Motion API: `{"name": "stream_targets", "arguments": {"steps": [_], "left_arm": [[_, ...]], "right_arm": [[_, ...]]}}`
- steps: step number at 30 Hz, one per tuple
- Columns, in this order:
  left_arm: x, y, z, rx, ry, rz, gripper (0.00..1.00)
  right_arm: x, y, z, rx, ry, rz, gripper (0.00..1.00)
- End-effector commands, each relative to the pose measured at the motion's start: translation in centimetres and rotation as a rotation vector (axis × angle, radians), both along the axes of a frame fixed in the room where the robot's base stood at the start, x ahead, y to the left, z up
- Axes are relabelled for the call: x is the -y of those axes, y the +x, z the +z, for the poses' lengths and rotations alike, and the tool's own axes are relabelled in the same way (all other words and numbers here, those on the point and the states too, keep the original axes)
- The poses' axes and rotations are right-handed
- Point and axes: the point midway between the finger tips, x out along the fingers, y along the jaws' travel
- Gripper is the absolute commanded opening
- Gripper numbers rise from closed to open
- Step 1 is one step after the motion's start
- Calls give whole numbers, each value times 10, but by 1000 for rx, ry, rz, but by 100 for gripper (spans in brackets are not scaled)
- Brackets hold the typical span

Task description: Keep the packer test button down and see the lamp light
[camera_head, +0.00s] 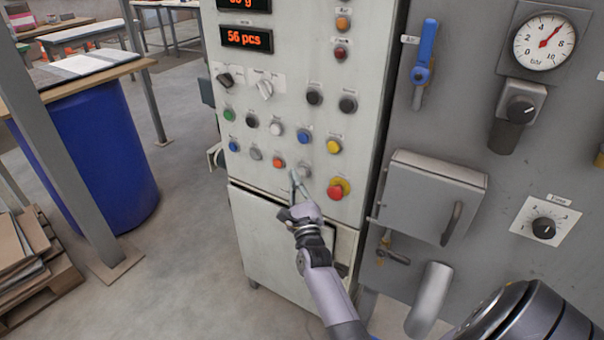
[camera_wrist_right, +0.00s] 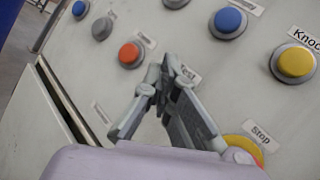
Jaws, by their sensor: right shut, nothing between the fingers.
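My right gripper (camera_head: 293,178) is shut and empty, its fingertips close to the lower button row of the grey control panel (camera_head: 315,205). In the right wrist view its fingers (camera_wrist_right: 165,75) cover the panel right of the orange button (camera_wrist_right: 131,53). A label ending in "est" (camera_wrist_right: 205,116) shows beside the fingers; the button it names cannot be made out there. In the head view a grey button (camera_head: 303,169) sits by the fingertips; I cannot tell whether they touch it or whether it is down. An orange lamp-like round (camera_head: 343,23) is high on the panel; whether it is lit is unclear. My left gripper is out of view.
The red stop knob (camera_head: 336,190) on its yellow base is just right of my gripper. Other coloured buttons sit above and left. A grey box with a handle (camera_head: 430,200) juts out at right. A blue barrel (camera_head: 95,160) stands left; the floor between is clear.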

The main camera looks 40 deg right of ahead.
Motion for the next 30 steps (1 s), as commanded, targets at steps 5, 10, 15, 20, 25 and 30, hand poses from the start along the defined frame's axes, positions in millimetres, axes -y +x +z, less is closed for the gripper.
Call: {"name": "stream_targets", "arguments": {"steps": [5, 10, 15, 20, 25, 30], "left_arm": [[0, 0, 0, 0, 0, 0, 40], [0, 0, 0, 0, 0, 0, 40], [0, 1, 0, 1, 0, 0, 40], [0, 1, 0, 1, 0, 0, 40], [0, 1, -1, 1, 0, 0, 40], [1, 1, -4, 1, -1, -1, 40]], "right_arm": [[0, 0, 0, 0, 0, 0, 0], [0, 0, 0, 0, 0, 0, 0], [0, 0, 0, 0, 0, 0, 0], [0, 0, 0, 0, 0, 0, 0], [2, 1, 0, 0, 0, 0, 0], [7, 3, -1, 0, -1, 0, 0]]}}
